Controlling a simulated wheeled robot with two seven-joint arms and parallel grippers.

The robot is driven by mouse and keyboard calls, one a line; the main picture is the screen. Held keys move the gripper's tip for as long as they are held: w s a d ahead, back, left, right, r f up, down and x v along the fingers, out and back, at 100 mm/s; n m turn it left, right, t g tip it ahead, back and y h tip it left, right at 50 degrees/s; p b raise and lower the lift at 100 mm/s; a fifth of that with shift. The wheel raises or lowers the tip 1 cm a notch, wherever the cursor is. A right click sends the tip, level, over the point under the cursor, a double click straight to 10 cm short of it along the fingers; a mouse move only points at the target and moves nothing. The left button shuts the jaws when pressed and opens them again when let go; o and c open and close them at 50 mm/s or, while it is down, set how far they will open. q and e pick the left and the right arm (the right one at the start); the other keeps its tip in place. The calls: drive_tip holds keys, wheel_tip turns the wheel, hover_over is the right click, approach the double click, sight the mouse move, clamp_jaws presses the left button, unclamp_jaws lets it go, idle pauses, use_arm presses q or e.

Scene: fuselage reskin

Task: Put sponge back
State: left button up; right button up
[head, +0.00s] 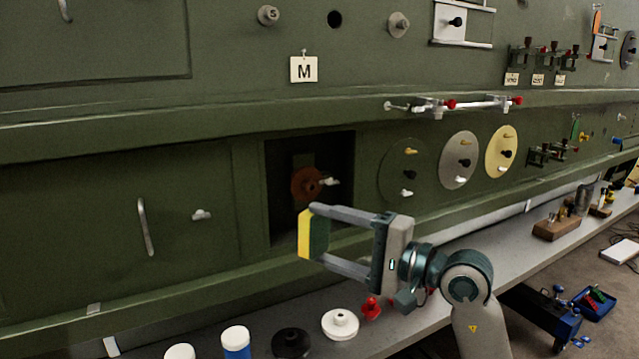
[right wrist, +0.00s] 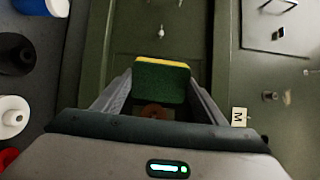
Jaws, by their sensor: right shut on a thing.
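The sponge, yellow on one face and dark green on the other, is held in my right gripper. The right wrist view shows the sponge (right wrist: 161,84) between both fingers, green face toward the camera and yellow along the top edge. My right gripper (right wrist: 161,86) is shut on it. The sponge appears clear of the shelf. My left gripper is not in view.
The square recess (head: 337,220) holds a rusty brown disc (head: 306,184). A grey shelf (head: 400,318) runs below the panel, with a white flanged piece (head: 340,323), a black one (head: 291,342) and a blue-and-white bottle (head: 236,342). Wooden blocks (head: 556,228) stand farther right. A handle (head: 145,228) sticks out at left.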

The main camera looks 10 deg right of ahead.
drive_tip(key=s+d+f+m+t+h, duration=0.1)
drive_tip(key=s+d+f, duration=0.2)
drive_tip(key=f, duration=0.4)
drive_tip(key=s+d+f+m+t+h, duration=0.1)
drive_tip(key=s+d+f+h, duration=0.1)
drive_tip(key=s+d+f, duration=0.2)
drive_tip(key=s+d+f+m+t+h, duration=0.2)
drive_tip(key=s+f, duration=0.4)
drive_tip(key=f, duration=0.5)
drive_tip(key=shift+s+d+f, duration=0.3)
drive_tip(key=shift+d+f, duration=0.05)
drive_tip(key=shift+d, duration=0.45)
